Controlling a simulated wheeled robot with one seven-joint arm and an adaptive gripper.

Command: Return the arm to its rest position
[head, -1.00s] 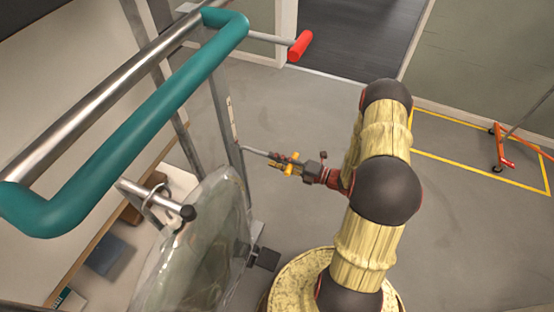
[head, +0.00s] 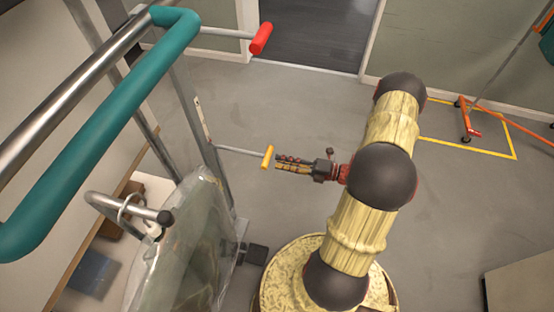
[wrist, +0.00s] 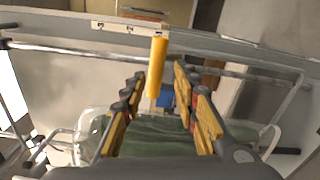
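My gripper (head: 279,164) is at the end of my arm, to the right of a yellow-tipped peg (head: 268,157) that sticks out from the rail's upright. The fingers point at the yellow tip and a small gap seems to lie between them. In the wrist view, my gripper (wrist: 158,85) has its two finger sets spread apart with nothing held between them. The yellow tip (wrist: 157,65) shows ahead, in line with the opening.
The metal frame has a teal handle (head: 115,120) at left and a red-tipped peg (head: 261,38) at the back. A clear bag (head: 185,245) hangs from a hook below. An orange wheeled stand (head: 468,125) is at right. Grey floor (head: 265,110) lies open between.

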